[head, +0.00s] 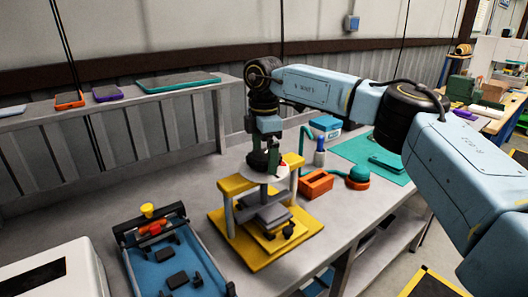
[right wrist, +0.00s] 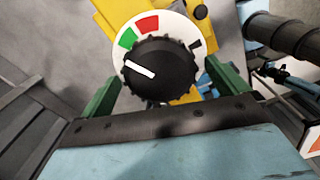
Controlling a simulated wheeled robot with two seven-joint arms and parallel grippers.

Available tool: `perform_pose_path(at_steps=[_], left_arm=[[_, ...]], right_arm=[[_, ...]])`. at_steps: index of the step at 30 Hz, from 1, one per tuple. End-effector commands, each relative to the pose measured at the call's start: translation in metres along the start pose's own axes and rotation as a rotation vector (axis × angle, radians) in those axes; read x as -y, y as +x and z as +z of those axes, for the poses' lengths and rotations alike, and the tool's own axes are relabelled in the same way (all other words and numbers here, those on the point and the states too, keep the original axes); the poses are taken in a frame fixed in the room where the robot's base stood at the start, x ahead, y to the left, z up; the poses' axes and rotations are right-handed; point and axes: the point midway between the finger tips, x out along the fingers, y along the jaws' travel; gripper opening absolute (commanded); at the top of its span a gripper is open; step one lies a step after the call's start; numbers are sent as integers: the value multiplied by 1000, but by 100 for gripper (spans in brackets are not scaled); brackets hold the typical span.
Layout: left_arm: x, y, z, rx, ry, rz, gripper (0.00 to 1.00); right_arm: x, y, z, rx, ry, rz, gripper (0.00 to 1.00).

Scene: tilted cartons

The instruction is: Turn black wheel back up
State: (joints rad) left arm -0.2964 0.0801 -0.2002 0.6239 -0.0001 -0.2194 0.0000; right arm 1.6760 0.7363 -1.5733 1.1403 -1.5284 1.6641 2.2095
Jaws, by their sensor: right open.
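The black wheel (right wrist: 172,66) is a ribbed knob with a white pointer line, on a round white dial plate (right wrist: 186,32). The plate has green, red and black marks. The pointer aims to the left and slightly up in the right wrist view, a little below the green mark. In the head view the white plate (head: 252,174) sits on top of a yellow and grey stand (head: 237,185). My right gripper (head: 266,160) points down over the wheel. Its green fingers (right wrist: 166,84) are open, one on each side of the wheel; contact cannot be told. My left gripper is out of view.
A blue tray device (head: 202,270) with yellow and red knobs lies left of the stand. An orange box (head: 316,184), a teal-topped button (head: 358,176) and a bottle (head: 319,153) stand to the right. A shelf (head: 190,96) runs behind. Bare bench lies around the stand.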

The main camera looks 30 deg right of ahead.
Motion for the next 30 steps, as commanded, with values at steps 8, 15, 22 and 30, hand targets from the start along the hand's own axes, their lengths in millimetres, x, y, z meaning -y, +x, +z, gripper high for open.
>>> perform_pose_path(at_steps=[8,15,22,30], left_arm=[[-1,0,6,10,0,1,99],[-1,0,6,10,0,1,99],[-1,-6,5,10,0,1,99],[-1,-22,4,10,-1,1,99]], right_arm=[[0,0,0,0,0,-1,71],[0,0,0,0,-2,-1,54],[0,-1,0,1,-50,-2,54],[0,-2,0,1,-227,-4,54]])
